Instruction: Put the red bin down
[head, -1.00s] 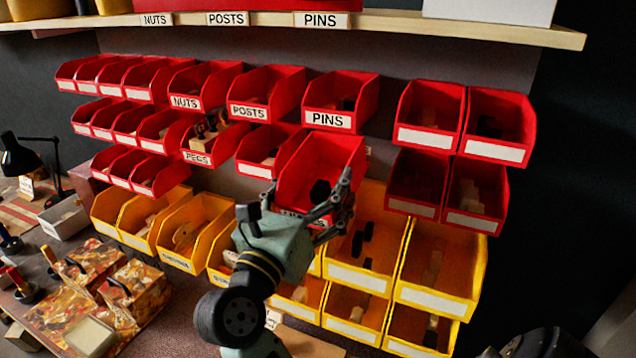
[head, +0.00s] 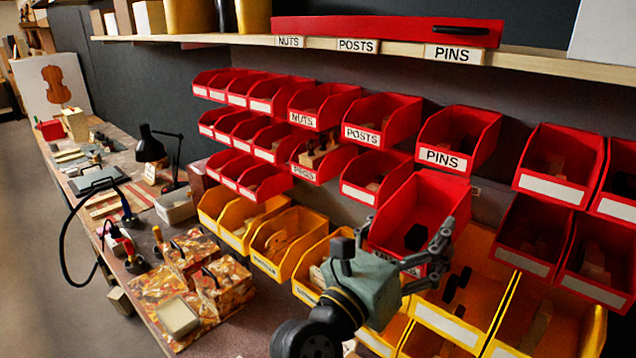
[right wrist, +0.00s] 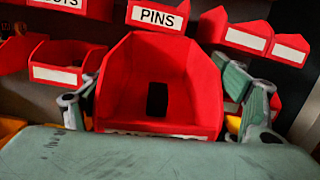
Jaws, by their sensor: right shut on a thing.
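The red bin (head: 423,214) is in my right gripper (head: 408,262), in front of the wall rack and below the bin labelled PINS (head: 456,142). A dark block lies inside it. In the right wrist view the red bin (right wrist: 160,85) sits between the two fingers of my right gripper (right wrist: 165,108), which is shut on its sides. The bin's front label is mostly hidden by the gripper's body. I cannot tell whether the bin's back touches the rack. My left gripper is not in view.
Rows of red bins hang on the wall, with yellow bins (head: 288,240) below. A shelf (head: 380,42) runs above. The bench at left holds a black lamp (head: 152,148), patterned boxes (head: 222,282), a grey tray (head: 174,208) and a red toolbox (head: 50,129). Bare bench shows between some items.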

